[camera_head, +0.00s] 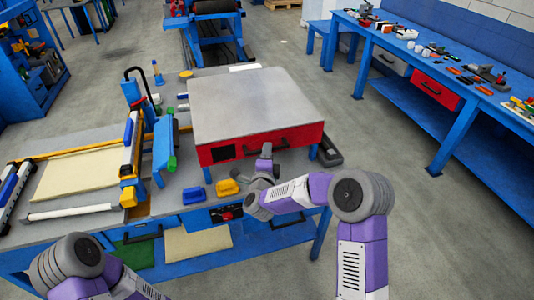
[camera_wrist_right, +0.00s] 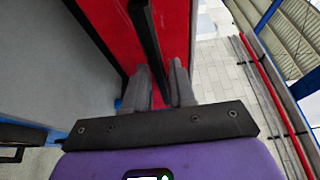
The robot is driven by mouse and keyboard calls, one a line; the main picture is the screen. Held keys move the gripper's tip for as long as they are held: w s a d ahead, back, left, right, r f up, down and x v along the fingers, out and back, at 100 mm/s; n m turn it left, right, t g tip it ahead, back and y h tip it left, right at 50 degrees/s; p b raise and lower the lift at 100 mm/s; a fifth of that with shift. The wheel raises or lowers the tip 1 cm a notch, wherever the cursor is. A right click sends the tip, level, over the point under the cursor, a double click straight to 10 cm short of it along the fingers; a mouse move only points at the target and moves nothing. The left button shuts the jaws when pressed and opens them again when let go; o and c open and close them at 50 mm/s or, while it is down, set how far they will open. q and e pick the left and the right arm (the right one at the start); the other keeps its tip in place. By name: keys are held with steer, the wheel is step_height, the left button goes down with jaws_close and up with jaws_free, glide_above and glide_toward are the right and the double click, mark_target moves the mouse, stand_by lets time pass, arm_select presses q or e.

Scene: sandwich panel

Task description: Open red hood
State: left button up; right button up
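The red hood (camera_head: 225,152) is a wide box lid with a flat grey top and a red front face, lying level on the workbench; it looks closed. A black bar handle (camera_head: 268,146) is on its red front. My right gripper (camera_head: 265,163) is at this handle. In the right wrist view, the handle (camera_wrist_right: 149,45) runs down between the two grey fingers of my right gripper (camera_wrist_right: 161,88), with a gap visible beside it, so the fingers look open around it. The red face (camera_wrist_right: 105,25) is close behind. My left arm shows at the lower left, its gripper outside the view.
A yellow block (camera_head: 227,187) and a blue block (camera_head: 194,195) lie on the bench left of my right gripper. A frame with yellow rails (camera_head: 100,146) stands on the bench's left. A blue workbench with tools (camera_head: 440,65) stands at the right, beyond open floor (camera_head: 400,220).

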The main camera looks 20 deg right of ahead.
jaws_close()
